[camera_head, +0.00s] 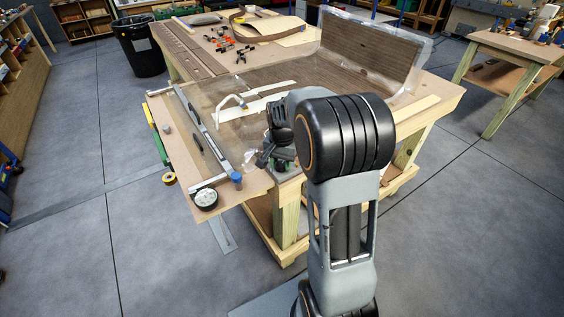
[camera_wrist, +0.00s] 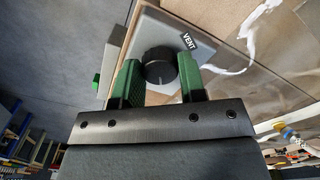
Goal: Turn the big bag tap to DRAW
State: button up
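The tap shows in the wrist view as a round black knob (camera_wrist: 159,64) on a grey plate (camera_wrist: 188,42). A black label (camera_wrist: 188,41) reading VENT lies on the plate, right of the knob. A short pale mark shows on the knob's lower part. My gripper (camera_wrist: 160,72) has one green finger on each side of the knob, with no clear gap, so it appears shut on it. No DRAW label is visible. In the head view my gripper (camera_head: 279,160) is at the table's near edge, and my arm hides the tap.
A black bin (camera_head: 140,47) stands behind left. Floor at left is open.

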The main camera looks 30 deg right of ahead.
aim_at(281, 163)
jog(key=shift+o, duration=0.8)
notch_tip(281, 163, up, 14)
dwell(0.5)
jog(key=s+a+f+n+t, duration=0.2)
jog(key=s+a+f+n, duration=0.1)
jog(key=s, duration=0.5)
jog(key=s+a+f+n+t, duration=0.1)
jog(key=s+a+f+n, duration=0.2)
jog(key=s+a+n, duration=0.3)
jog(key=shift+s+a+n+t, duration=0.3)
jog(key=shift+s+t, duration=0.1)
jog(key=shift+s, duration=0.65)
